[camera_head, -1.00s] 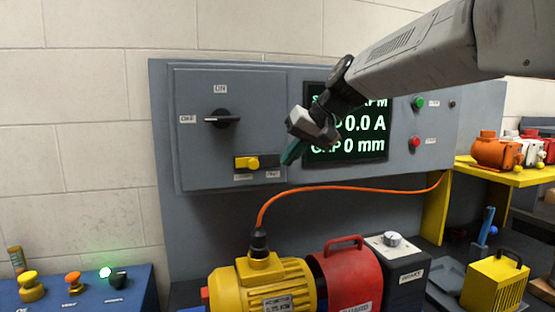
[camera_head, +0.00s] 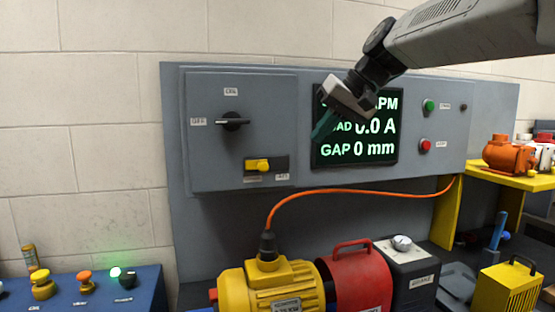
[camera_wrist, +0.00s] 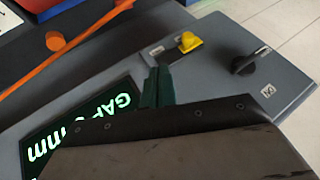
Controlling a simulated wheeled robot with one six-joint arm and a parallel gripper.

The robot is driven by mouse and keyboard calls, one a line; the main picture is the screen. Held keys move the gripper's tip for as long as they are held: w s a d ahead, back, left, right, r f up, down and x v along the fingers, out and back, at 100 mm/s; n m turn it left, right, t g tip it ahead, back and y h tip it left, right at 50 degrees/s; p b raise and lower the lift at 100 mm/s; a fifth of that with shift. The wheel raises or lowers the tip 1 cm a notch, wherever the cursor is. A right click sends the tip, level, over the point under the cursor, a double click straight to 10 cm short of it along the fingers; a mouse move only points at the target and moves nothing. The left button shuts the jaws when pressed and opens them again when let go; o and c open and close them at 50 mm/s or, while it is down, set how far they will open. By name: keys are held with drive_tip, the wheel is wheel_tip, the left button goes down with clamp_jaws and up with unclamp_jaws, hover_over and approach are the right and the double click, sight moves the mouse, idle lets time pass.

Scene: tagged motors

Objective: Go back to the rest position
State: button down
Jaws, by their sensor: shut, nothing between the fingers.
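My gripper (camera_head: 322,126) hangs in the air in front of the left part of the dark display (camera_head: 352,160), its green fingers shut and empty, pointing down and left. In the wrist view the closed fingers (camera_wrist: 158,88) show above the dark gripper body, with the panel behind. The display reads "0.0 A" and "GAP 0 mm"; my gripper hides part of its upper lines. The grey panel (camera_head: 215,165) carries a black rotary switch (camera_head: 232,121) with its handle lying horizontal, and a yellow switch (camera_head: 258,165) below it.
A yellow motor (camera_head: 268,285) with an orange cable (camera_head: 350,192), a red guard (camera_head: 358,285) and a dark box (camera_head: 402,268) stand below. A blue box (camera_head: 100,290) with buttons is lower left. A yellow shelf (camera_head: 510,177) with motors is right. Air left of the panel is clear.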

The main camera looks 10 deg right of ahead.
drive_tip(key=s+d+f+g+h, duration=0.1)
drive_tip(key=s+f+g+h, duration=0.3)
drive_tip(key=s+f, duration=2.2)
drive_tip(key=s+h, duration=0.1)
drive_tip(key=s, duration=0.3)
drive_tip(key=shift+d, duration=0.4)
